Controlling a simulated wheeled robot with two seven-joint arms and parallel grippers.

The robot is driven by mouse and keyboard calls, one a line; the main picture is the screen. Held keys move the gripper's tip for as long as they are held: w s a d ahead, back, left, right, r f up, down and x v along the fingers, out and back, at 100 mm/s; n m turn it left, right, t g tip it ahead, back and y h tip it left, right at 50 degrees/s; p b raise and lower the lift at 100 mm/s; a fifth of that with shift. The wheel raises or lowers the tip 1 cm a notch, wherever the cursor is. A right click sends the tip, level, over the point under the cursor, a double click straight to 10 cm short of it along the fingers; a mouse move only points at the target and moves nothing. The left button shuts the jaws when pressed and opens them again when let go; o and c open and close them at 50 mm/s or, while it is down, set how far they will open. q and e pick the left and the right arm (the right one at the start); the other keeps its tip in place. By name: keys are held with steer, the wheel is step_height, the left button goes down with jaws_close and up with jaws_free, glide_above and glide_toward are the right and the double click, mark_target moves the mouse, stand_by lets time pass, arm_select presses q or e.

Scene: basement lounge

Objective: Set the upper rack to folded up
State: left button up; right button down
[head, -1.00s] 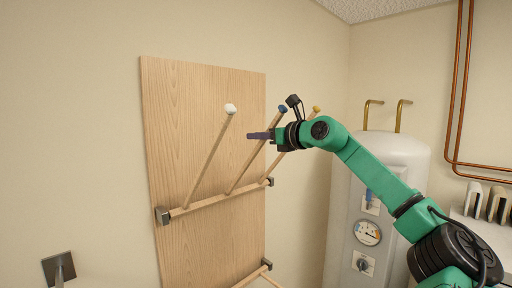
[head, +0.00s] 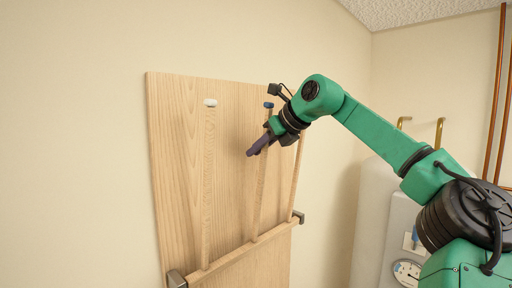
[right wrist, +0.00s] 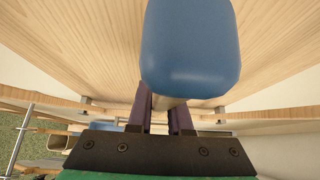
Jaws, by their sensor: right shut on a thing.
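The upper rack is a wooden crossbar (head: 228,259) with three rods, set in dark brackets on a wooden wall board (head: 175,150). Its rods now stand nearly upright, close to the board. The left rod (head: 209,180) has a white tip and the middle rod (head: 259,195) a blue tip. The right rod's top is hidden behind my right gripper (head: 259,146). That gripper is shut on the middle rod just below its blue tip, which fills the top of the right wrist view (right wrist: 190,45). My left gripper is out of view.
A pale boiler tank (head: 372,215) with a dial gauge (head: 407,272) and brass pipes (head: 438,133) stands right of the board, behind my right arm. Copper pipes (head: 495,95) run up the far right wall. The wall left of the board is bare.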

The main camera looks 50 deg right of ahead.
steer(key=shift+s+f, duration=0.15)
steer(key=shift+f, duration=0.05)
steer(key=c, duration=0.8)
jaws_free()
steer(key=shift+c, duration=0.2)
steer(key=shift+r, duration=0.1)
steer(key=b+v, duration=0.2)
steer(key=v, duration=1.2)
steer(key=shift+r, duration=0.2)
